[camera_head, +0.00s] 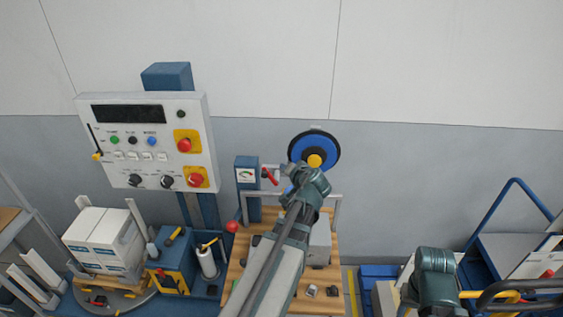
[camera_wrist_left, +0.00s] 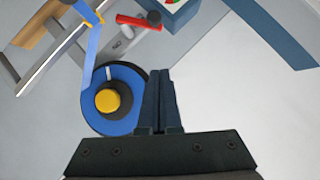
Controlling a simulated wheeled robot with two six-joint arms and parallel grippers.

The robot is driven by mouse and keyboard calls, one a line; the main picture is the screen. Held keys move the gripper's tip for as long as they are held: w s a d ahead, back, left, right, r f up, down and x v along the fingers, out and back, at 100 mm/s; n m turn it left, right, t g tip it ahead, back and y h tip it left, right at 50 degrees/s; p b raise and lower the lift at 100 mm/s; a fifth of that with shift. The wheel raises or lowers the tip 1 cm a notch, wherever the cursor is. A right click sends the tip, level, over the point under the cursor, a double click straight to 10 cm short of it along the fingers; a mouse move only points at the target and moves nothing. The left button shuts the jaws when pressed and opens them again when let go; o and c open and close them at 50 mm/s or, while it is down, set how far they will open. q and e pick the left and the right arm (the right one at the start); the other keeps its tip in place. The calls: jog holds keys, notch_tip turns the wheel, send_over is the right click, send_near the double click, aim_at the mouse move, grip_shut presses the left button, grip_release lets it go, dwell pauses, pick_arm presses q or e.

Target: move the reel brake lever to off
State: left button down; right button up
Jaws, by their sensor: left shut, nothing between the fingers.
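The reel (camera_head: 329,137) is a blue disc with a yellow hub, mounted at the back of the wooden bench. In the left wrist view the reel (camera_wrist_left: 127,120) is just left of my fingers. A red-handled lever (camera_head: 270,177), which looks like the brake lever, is left of the reel. It also shows in the left wrist view (camera_wrist_left: 132,22), beside a grey plate. My left gripper (camera_wrist_left: 160,76) is shut and empty, apart from the lever. In the head view my left wrist hides its fingertips. My right gripper is not in view.
A blue gauge box (camera_head: 246,173) stands left of the lever. A blue strap (camera_wrist_left: 91,49) runs up from the reel. A control panel (camera_head: 150,140) on a blue post is at the left. Stacked white boxes (camera_head: 103,238) stand below it. The wall behind is bare.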

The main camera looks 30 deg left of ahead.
pick_arm(q)
jog(key=p+v, duration=0.1)
jog(key=v, duration=0.3)
jog(key=shift+w, duration=0.1)
jog(key=shift+d, duration=0.15)
jog(key=s+d+f+m+g+h+b, duration=0.2)
jog(key=s+d+f+b, duration=0.3)
jog(key=d+f, duration=0.4)
jog(key=s+d+f+m+g+h+b, duration=0.2)
jog(key=d+f, duration=0.7)
jog(key=d, duration=0.5)
jog(key=s+d+f+m+g+h+b, duration=0.1)
jog(key=s+d+f+g+h+b, duration=0.2)
jog(key=s+d+f+h+b, duration=0.2)
jog(key=s+d+f+b, duration=0.3)
jog(key=s+d+f, duration=0.1)
jog(key=d, duration=0.2)
jog(key=shift+s+d+f+m, duration=0.25)
jog(key=shift+s+m, duration=0.15)
